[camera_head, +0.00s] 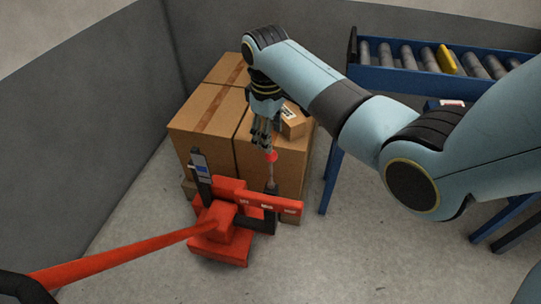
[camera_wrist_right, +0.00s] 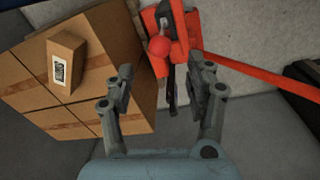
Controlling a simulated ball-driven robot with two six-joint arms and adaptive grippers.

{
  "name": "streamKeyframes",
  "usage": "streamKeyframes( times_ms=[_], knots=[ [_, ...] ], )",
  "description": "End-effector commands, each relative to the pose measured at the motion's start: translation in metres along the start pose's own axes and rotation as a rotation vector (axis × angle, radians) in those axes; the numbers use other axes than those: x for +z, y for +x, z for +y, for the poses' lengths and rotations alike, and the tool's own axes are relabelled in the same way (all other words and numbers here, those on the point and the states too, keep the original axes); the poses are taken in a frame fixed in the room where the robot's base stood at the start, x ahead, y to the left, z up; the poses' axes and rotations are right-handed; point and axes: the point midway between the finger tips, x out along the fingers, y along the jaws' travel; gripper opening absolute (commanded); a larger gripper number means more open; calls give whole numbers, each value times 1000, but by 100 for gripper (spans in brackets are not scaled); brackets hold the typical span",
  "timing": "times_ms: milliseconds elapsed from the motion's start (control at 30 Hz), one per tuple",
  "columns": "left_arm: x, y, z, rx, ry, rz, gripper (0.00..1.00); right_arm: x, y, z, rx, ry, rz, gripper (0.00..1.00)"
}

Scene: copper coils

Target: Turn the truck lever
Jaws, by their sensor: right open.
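The truck (camera_head: 228,218) is a red pallet truck with a long red handle (camera_head: 130,258) running to the lower left. Its lever (camera_head: 271,172) is a thin upright rod with a red ball knob (camera_head: 271,156) on top, in front of the stacked boxes. My right gripper (camera_head: 263,142) points down just above the knob. In the right wrist view, the right gripper (camera_wrist_right: 161,85) has its fingers spread, with nothing between them. The knob (camera_wrist_right: 159,47) shows beyond the fingertips there, apart from them. My left gripper is not in view.
Large cardboard boxes (camera_head: 207,108) are stacked behind the truck. A small labelled box (camera_head: 295,122) lies on top, close to my right gripper. A blue roller conveyor (camera_head: 400,78) stands at the right. Grey walls (camera_head: 85,95) enclose the left and back; floor is clear in front.

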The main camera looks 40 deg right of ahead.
Motion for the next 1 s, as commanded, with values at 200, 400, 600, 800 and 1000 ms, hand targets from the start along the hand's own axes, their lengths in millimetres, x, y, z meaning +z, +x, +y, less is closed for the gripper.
streamKeyframes(
  times_ms=[200,400,600,800,1000],
  knots=[
    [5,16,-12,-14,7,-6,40,1,50,-1,-2,0,-4,55],
    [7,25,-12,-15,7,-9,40,0,78,-1,-1,0,-2,55],
    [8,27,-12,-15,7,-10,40,0,86,-1,-1,0,0,55],
    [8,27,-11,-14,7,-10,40,0,85,-1,0,0,0,55],
    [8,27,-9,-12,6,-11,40,0,85,-1,0,0,0,30]
  ],
)
